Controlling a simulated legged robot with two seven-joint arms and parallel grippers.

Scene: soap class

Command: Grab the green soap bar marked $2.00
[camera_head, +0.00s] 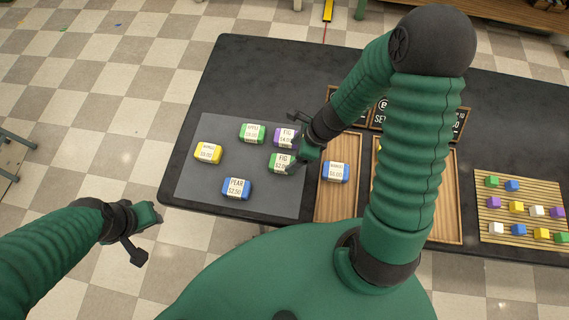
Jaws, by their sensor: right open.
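The green soap bar marked $2.00 (281,162), with a label that reads FIG, lies on the grey mat (203,184) near its right edge. My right gripper (300,158) is open just at the bar's right end, coming in from the right. I cannot tell whether its fingers touch the bar or are around it. Another green bar (252,133) with a $0.00-like label lies up and left on the mat. My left gripper (148,233) is over the floor left of the table, away from the soap; whether it is open or shut is unclear.
A purple bar (284,137) lies close above the green one. A yellow bar (208,153) and a blue bar (237,189) lie on the mat. A wooden tray (338,203) holds a blue bar (335,172). A slatted board (521,197) bears several small cubes at right.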

